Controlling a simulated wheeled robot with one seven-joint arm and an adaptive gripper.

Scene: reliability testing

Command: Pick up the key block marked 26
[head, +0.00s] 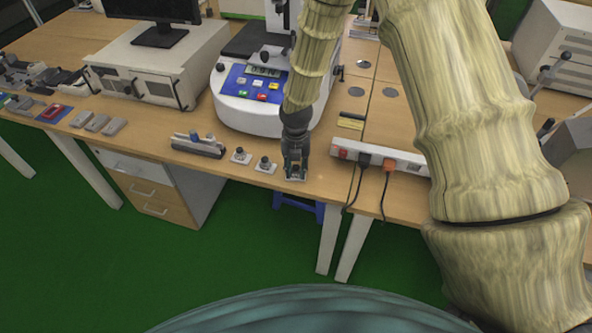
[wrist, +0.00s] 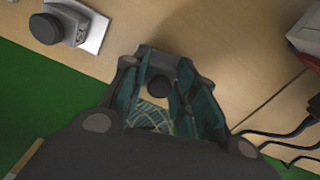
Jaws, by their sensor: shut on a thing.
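My gripper (head: 296,168) is at the front edge of the wooden table in the head view, pointing down over a small pale block (head: 294,179). In the wrist view my gripper (wrist: 165,78) is shut on a dark round knob (wrist: 159,88) between its fingers. The number on this block is hidden, so I cannot read whether it is 26. A neighbouring knobbed block (wrist: 92,30) shows at the upper left of the wrist view; its rotated mark looks like 25.
Two similar knobbed blocks (head: 241,156) (head: 265,165) stand to the left, beside a grey metal device (head: 198,146). A white testing machine (head: 250,113) stands behind. A power strip (head: 380,157) with cables lies to the right. The table's front edge is close.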

